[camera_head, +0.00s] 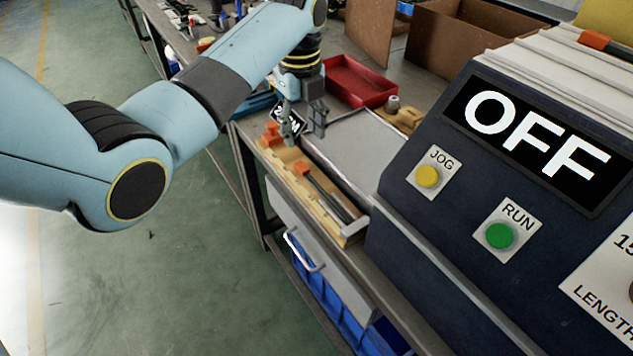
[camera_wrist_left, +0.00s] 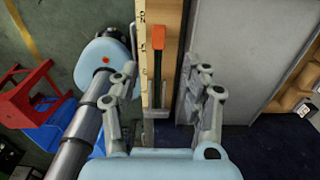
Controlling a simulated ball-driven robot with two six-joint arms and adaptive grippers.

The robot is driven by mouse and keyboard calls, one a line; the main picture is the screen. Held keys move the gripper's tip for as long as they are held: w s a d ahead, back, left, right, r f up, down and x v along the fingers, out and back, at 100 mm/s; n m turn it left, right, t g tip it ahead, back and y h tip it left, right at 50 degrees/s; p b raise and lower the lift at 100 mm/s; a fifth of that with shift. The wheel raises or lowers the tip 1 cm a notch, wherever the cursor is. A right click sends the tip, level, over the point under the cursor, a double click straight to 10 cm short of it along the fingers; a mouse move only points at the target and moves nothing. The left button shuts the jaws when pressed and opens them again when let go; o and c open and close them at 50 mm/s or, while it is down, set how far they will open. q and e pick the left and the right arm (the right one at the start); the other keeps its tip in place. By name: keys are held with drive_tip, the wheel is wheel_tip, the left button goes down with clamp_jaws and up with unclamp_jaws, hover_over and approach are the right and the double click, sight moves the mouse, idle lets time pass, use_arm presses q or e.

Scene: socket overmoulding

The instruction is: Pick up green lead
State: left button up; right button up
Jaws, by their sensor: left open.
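My left gripper (camera_head: 304,127) is open over the bench, above the far end of a wooden rack (camera_head: 352,231). A lead with an orange end (camera_head: 302,168) and a dark cable lies along the rack, on the near side of the gripper. In the left wrist view a lead with an orange end (camera_wrist_left: 158,37) and dark green-black cable lies between the spread fingers of the gripper (camera_wrist_left: 167,75), with nothing gripped. More orange ends (camera_head: 272,131) show by the gripper, partly hidden. I cannot tell for certain which lead is green. My right gripper is not seen.
A grey plate (camera_head: 352,148) lies beside the rack, with a red tray (camera_head: 358,82) behind it. A dark machine panel reading OFF (camera_head: 535,135) stands close on the right. A black label card (camera_head: 291,119) is partly hidden by the gripper. Blue bins (camera_head: 335,309) sit under the bench.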

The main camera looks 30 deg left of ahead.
sight(304, 169)
use_arm(q)
drive_tip(key=f, duration=0.9)
drive_tip(key=shift+s+d+f+b, duration=0.1)
drive_tip(key=shift+s+d+b, duration=0.1)
drive_tip(key=shift+b, duration=0.2)
clamp_jaws()
